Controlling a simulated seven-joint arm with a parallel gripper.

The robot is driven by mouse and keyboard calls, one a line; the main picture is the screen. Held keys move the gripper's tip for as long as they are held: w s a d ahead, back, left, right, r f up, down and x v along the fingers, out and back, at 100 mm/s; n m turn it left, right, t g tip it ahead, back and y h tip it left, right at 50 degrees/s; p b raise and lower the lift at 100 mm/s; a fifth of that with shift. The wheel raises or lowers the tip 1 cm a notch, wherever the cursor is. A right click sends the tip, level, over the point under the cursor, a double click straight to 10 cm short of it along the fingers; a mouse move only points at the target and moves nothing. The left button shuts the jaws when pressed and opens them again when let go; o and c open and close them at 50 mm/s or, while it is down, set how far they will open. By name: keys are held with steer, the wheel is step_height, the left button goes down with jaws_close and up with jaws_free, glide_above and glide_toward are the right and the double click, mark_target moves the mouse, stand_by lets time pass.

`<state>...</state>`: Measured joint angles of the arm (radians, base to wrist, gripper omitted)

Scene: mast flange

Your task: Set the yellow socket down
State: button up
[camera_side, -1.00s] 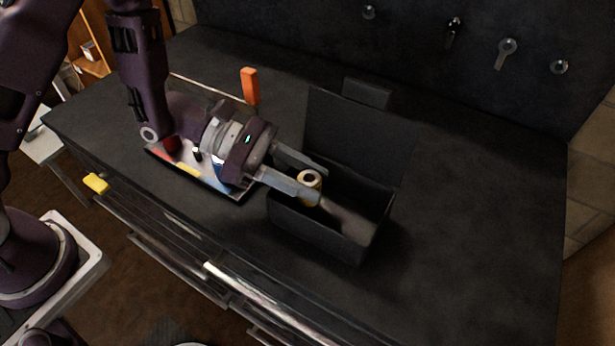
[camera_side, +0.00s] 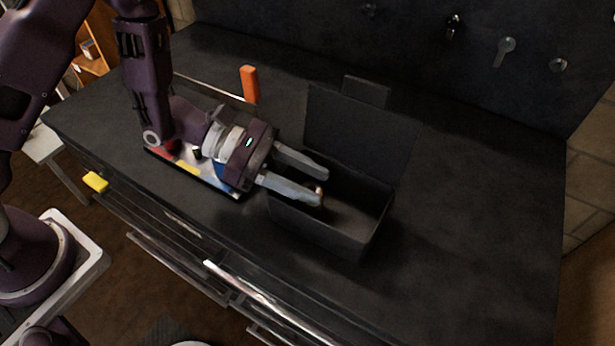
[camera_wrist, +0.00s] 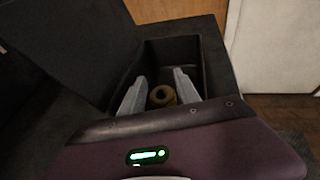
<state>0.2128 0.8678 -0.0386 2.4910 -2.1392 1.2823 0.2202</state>
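The yellow socket (camera_wrist: 162,96) is a short, hollow cylinder that looks dull brownish in the wrist view. It is between the fingers of my gripper (camera_wrist: 160,82), with narrow gaps seeming to show on either side. In the side view only a small bit of the socket (camera_side: 319,189) shows behind the near finger. My gripper (camera_side: 322,188) looks open, its fingertips at the left part of the open black box (camera_side: 340,240). The socket's lower end is hidden, so I cannot tell whether it touches the box floor.
The box lid (camera_side: 360,130) stands open behind it. A tray (camera_side: 225,188) with coloured items lies under my wrist. An orange block (camera_side: 250,84) stands behind, and a yellow piece (camera_side: 96,182) is at the table's front edge. The right of the table is clear.

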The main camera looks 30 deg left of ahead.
steer(key=shift+a+f, duration=0.35)
steer(key=shift+f, duration=0.1)
steer(key=shift+r, duration=0.25)
steer(key=a+r, duration=0.2)
steer(key=shift+s+a+r+y, duration=0.2)
steer(key=shift+a+r+y, duration=0.1)
steer(key=shift+a+r, duration=0.05)
step_height(320, 180, up, 6)
steer(key=shift+d+r, duration=0.2)
steer(key=shift+r, duration=0.05)
steer(key=s+r+m+g+y, duration=0.35)
steer(key=s+r+m, duration=0.45)
steer(key=s+m, duration=0.5)
steer(key=s+a+m+t+y, duration=0.2)
steer(key=s+a+m+y, duration=0.1)
steer(key=a, duration=0.6)
steer(key=s+a+r+m+t+y, duration=0.1)
steer(key=s+a+m+t+y, duration=0.1)
steer(key=a+y, duration=0.4)
steer(key=a+m+t, duration=0.1)
steer(key=a+m, duration=0.1)
steer(key=a, duration=0.1)
steer(key=shift+s+r+m, duration=0.15)
steer(key=shift+s+m, duration=0.25)
